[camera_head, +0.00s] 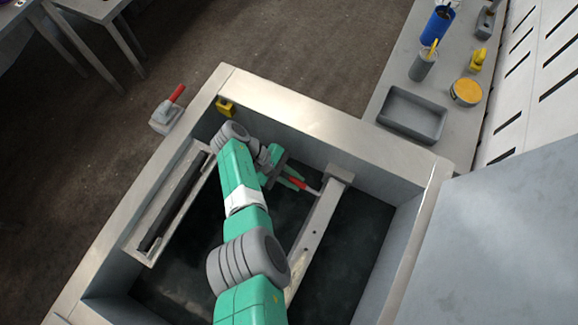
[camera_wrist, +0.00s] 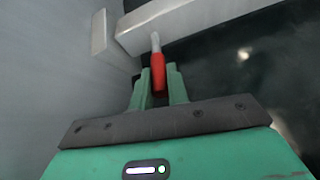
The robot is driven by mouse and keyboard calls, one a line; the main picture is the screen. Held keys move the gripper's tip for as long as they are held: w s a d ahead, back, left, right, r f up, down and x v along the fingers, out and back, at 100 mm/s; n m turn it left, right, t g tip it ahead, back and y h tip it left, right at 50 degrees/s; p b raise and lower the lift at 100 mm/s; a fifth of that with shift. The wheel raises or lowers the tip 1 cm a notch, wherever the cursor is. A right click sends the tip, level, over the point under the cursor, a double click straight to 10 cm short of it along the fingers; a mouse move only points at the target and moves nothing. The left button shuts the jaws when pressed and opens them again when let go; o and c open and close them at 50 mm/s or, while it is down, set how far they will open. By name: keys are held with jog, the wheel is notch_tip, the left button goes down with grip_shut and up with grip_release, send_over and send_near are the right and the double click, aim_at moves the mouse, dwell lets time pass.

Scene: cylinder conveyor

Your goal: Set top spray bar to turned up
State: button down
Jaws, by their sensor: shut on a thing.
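A lever with a red grip and pale shank (camera_head: 298,184) joins a pale grey bar (camera_head: 314,228) inside the tub; I take this bar for the top spray bar. In the wrist view the red grip (camera_wrist: 158,78) sits between my fingers, and its shank runs up to the bar (camera_wrist: 170,17). My gripper (camera_head: 292,182), also in the wrist view (camera_wrist: 160,74), is shut on the red grip. The bar's lower end is hidden behind my arm in the head view.
The tub's wide rim (camera_head: 310,112) surrounds my arm. A long dark roller (camera_head: 174,201) lies in a frame at the left. A side table holds a grey tray (camera_head: 414,117) and a yellow-topped container (camera_head: 466,92).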

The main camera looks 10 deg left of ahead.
jog(key=shift+f, duration=0.1)
jog(key=c, duration=1.4)
grip_release()
jog(key=shift+d, duration=0.1)
jog(key=shift+o, duration=0.2)
jog(key=v, duration=0.8)
jog(key=shift+b, duration=0.4)
jog(key=shift+c, duration=0.2)
